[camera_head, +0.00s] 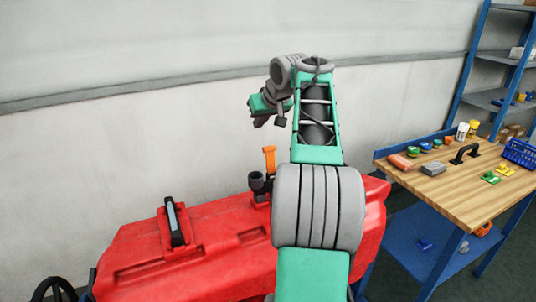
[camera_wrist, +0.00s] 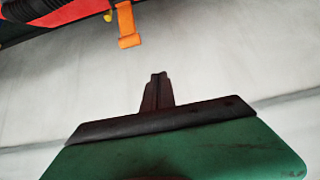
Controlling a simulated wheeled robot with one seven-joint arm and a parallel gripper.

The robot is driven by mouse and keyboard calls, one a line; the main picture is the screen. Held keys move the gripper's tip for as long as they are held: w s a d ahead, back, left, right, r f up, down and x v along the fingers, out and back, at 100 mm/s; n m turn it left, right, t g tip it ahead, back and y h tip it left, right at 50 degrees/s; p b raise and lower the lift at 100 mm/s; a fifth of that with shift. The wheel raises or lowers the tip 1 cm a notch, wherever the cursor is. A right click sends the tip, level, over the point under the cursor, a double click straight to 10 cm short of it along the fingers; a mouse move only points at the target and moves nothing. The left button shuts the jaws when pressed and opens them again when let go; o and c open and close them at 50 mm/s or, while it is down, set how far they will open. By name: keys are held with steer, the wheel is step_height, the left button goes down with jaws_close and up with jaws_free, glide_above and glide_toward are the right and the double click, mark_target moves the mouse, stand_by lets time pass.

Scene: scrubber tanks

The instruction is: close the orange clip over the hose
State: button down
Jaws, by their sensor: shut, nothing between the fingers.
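The orange clip (camera_head: 269,160) stands up, raised, at the back of the red tank in the head view, beside a dark hose fitting (camera_head: 257,183). In the wrist view the orange clip (camera_wrist: 127,24) hangs from the top edge, and the dark ribbed hose (camera_wrist: 32,8) shows at the top left. My gripper (camera_wrist: 158,78) is shut and empty, with its fingertips apart from the clip. In the head view the gripper end is up to the left of my arm, above the tank, and its fingertips are hard to make out.
The red tank (camera_head: 215,235) has a black handle (camera_head: 175,222) on top. A wooden workbench (camera_head: 455,190) with several small items and a blue basket (camera_head: 519,152) stands at right, with blue shelving (camera_head: 466,75) behind. A pale wall (camera_head: 130,130) is behind the tank.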

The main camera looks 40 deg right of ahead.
glide_above(271, 160)
steer(key=f, duration=0.3)
steer(key=w+f, duration=0.1)
steer(key=f, duration=0.2)
steer(key=w+f, duration=0.1)
steer(key=f, duration=0.2)
steer(key=shift+w+d+b, duration=0.15)
steer(key=shift+d+b, duration=0.15)
steer(key=shift+b, duration=0.1)
steer(key=shift+a+f+b, duration=0.1)
steer(key=shift+f+b, duration=0.05)
steer(key=shift+b, duration=0.4)
steer(key=shift+s+r+t+h+b, duration=0.2)
steer(key=shift+s+t+h+b, duration=0.1)
steer(key=shift+s+t+b, duration=0.1)
steer(key=shift+b, duration=0.3)
